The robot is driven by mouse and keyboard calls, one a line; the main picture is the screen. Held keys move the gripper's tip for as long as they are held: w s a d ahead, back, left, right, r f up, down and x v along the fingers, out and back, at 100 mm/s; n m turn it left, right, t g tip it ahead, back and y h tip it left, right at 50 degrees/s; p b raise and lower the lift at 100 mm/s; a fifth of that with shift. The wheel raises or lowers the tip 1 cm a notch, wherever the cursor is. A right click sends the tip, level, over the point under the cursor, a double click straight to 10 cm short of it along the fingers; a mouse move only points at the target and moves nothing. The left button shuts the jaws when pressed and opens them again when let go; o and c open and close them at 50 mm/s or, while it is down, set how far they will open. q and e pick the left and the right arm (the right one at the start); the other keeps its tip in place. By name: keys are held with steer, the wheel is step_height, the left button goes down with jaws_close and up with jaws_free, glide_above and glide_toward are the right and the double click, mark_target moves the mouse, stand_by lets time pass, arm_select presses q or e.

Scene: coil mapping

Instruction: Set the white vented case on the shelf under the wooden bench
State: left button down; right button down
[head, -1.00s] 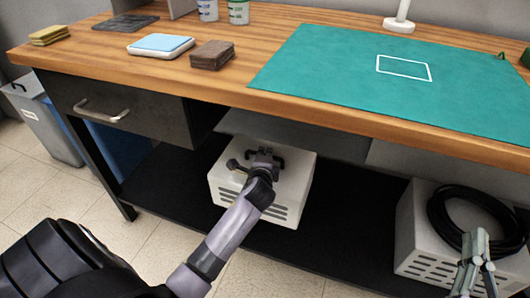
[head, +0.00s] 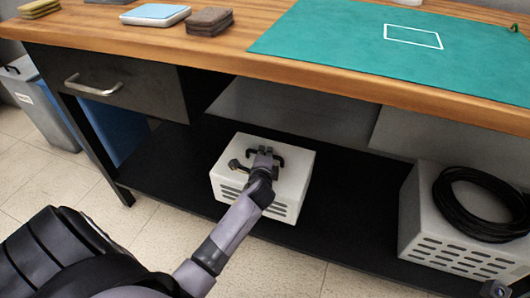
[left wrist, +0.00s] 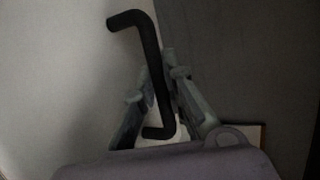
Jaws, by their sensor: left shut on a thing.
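The white vented case (head: 230,185) is under the wooden bench (head: 330,85), over the front part of the black shelf (head: 165,165). It looks level, with its slots facing front. I cannot tell whether its underside touches the shelf. My left gripper (head: 263,157) is at the top of the case, shut on its black handle. In the left wrist view the handle (left wrist: 147,45) runs between the fingers of the left gripper (left wrist: 160,85). Only a small tip of my right gripper (head: 494,289) shows at the bottom right corner.
A second white vented case (head: 420,215) stands on the shelf at the right with a black coil (head: 480,205) on top. A drawer (head: 105,85) hangs at the left. Bare shelf lies on both sides of the held case. A grey bin (head: 40,110) stands far left.

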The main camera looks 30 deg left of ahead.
arm_select(q)
steer(key=shift+w+f+b, duration=0.15)
steer(key=shift+f+b, duration=0.2)
steer(key=shift+f, duration=0.25)
step_height(320, 180, down, 4)
steer(key=shift+r+b, duration=0.15)
steer(key=shift+b, duration=0.9)
steer(key=c, duration=2.1)
jaws_free()
steer(key=shift+f, duration=0.35)
steer(key=o, duration=0.4)
steer(key=shift+s+d+r, duration=0.1)
steer(key=shift+s+r, duration=0.05)
steer(key=shift+s, duration=0.05)
